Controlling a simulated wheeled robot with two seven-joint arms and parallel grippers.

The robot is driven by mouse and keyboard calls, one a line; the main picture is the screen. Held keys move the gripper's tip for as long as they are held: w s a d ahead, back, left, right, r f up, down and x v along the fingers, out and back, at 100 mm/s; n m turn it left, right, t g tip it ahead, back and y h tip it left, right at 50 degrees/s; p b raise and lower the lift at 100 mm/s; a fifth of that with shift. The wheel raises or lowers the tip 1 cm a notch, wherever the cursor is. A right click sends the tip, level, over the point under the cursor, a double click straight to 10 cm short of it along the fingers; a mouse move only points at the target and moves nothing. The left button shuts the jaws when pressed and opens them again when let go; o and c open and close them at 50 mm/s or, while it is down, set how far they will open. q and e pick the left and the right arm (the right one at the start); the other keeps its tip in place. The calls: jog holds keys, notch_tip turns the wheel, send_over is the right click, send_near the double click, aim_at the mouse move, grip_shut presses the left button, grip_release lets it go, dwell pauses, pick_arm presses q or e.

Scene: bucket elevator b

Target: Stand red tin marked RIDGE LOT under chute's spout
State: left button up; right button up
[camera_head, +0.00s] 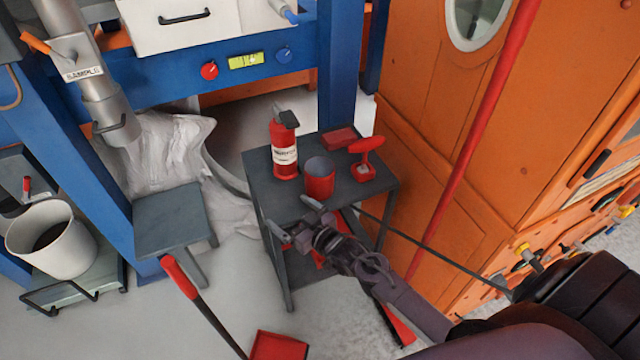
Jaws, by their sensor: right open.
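A red, open-topped tin (319,182) stands upright on a dark grey side table (262,172); I cannot read any marking on it. The chute (97,92) is a grey metal pipe coming down at the upper left, and its spout (118,130) ends above a small grey stand (170,220) whose top is bare. My right gripper (297,219) is open and empty at the table's near edge, just in front of the tin and apart from it. My left gripper is not in view.
A red extinguisher-like bottle (284,152), a red block (340,138) and a red handled tool (366,165) share the table. A white bucket (50,240) stands at left. A translucent bag (165,150) hangs behind the stand. A red-handled tool (181,277) rises in front.

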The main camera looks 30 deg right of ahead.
aim_at(327, 179)
jog(key=d+r+m+h, duration=0.1)
jog(key=d, duration=0.2)
jog(key=s+d+r+m+t+h, duration=0.1)
jog(key=d+r+h, duration=0.1)
jog(key=d, duration=0.2)
jog(key=s+d+r+m+t+h+b, duration=0.1)
jog(key=d+r, duration=0.1)
jog(key=d, duration=0.2)
jog(key=shift+d+h, duration=0.25)
jog(key=shift+h, duration=0.05)
jog(key=w, duration=0.7)
jog(key=shift+a+f, duration=0.1)
jog(key=shift+a, duration=0.05)
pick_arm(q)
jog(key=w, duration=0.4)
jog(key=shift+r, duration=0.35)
pick_arm(e)
jog(key=shift+c, duration=0.4)
